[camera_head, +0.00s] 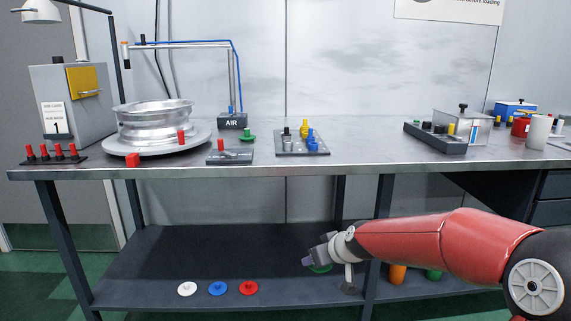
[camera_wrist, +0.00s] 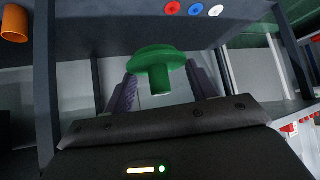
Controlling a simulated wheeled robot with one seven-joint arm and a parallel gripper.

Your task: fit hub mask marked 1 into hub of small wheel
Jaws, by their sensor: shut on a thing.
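My gripper (camera_head: 313,257) is low in front of the bench's lower shelf, shut on a green hub mask (camera_wrist: 157,58). In the wrist view the mask is a round disc with a stem, set between the two fingers (camera_wrist: 161,76). In the head view only a green edge (camera_head: 320,268) shows below the gripper. White (camera_head: 187,289), blue (camera_head: 218,288) and red (camera_head: 249,288) masks lie in a row on the lower shelf. No number on any mask is legible. A silver wheel (camera_head: 152,118) lies on a round plate on the bench top; its hub is not clearly visible.
A card with a 1 (camera_head: 54,118) is on the grey box at left. The bench top (camera_head: 370,150) holds pegs, a block of colored pieces (camera_head: 303,140) and a dark tray (camera_head: 435,138). Orange (camera_head: 397,274) and green cylinders stand on the shelf near a leg.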

